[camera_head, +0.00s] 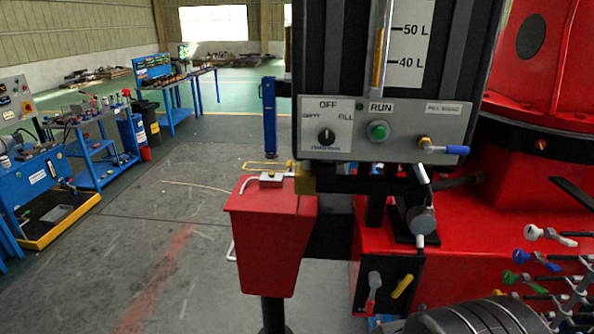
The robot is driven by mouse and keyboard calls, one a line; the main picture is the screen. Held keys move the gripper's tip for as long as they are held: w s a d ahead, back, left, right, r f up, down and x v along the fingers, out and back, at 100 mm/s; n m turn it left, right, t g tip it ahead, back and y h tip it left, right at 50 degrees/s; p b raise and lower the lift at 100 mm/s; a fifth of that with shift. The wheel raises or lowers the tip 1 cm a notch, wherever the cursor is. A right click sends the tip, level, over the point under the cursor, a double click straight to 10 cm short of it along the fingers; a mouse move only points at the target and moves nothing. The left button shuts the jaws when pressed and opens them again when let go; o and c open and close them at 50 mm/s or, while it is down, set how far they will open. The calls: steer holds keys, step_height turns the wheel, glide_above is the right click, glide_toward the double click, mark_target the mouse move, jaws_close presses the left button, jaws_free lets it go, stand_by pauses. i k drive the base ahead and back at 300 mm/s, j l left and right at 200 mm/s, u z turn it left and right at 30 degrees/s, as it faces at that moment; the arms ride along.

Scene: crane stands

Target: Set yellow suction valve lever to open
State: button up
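The yellow lever (402,286) is on a dark plate at the lower middle right, low on the red machine. It is tilted, its upper end to the right. Beside it on the left, a red lever (371,303) with a pale upper part hangs about upright on the same plate. No label that reads suction is legible near them. I cannot tell from this view whether the yellow lever's valve is open or closed. My gripper is not in view.
Above is a control panel (346,146) with a selector knob (326,137), a green button (378,131) and a blue-handled valve (455,150). A red box (268,246) stands left of the levers. Several coloured levers (520,280) and a ribbed black cylinder (463,318) crowd the right.

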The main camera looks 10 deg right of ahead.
mark_target(288, 166)
steer(key=j, duration=0.65)
steer(key=k+j, duration=0.15)
steer(key=j, duration=1.2)
steer(key=i+j, duration=0.15)
steer(key=i, duration=0.25)
steer(key=i+j, duration=0.2)
steer(key=i, duration=0.2)
steer(key=i+j, duration=0.15)
steer(key=i, duration=0.25)
steer(key=i+l, duration=0.15)
steer(key=l, duration=0.2)
steer(key=i+l, duration=0.2)
steer(key=l, duration=0.15)
steer(key=i+l, duration=0.15)
steer(key=l, duration=0.2)
